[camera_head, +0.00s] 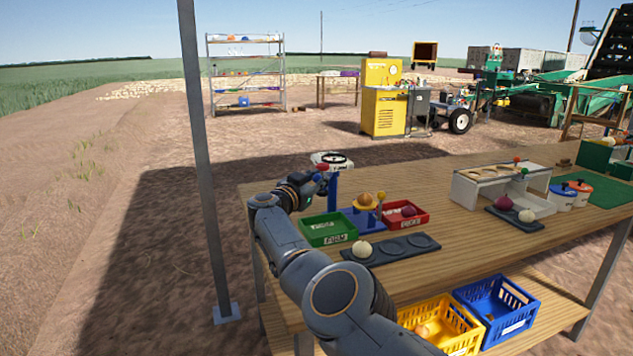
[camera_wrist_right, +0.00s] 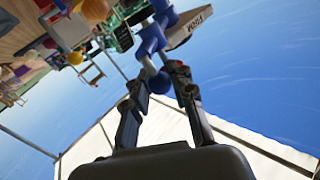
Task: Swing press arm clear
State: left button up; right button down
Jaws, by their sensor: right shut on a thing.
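The press has a blue base (camera_head: 358,222), an upright blue post (camera_head: 333,192) and a white round head (camera_head: 332,158) with a dark ring at the top. My right gripper (camera_head: 320,180) is at the far left of the bench, beside the post and just below the head. In the wrist view, the fingers of my right gripper (camera_wrist_right: 163,80) close around a blue and grey arm part (camera_wrist_right: 152,38), close to the labelled white plate (camera_wrist_right: 190,26). The exact contact is partly hidden by the fingers. My left gripper is not in view.
A green tray (camera_head: 328,230) and a red tray (camera_head: 404,214) flank the base. An orange onion (camera_head: 364,199) sits on a yellow holder between them. A dark strip (camera_head: 390,249) holds a pale onion. A white rack (camera_head: 500,185) stands further right. Crates sit on the lower shelf.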

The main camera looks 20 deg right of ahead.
jog(key=shift+d+r, duration=0.3)
jog(key=shift+r, duration=0.15)
jog(key=c, duration=1.2)
grip_release()
jog(key=shift+o, duration=0.3)
jog(key=shift+f, duration=0.2)
jog(key=shift+a+f, duration=0.2)
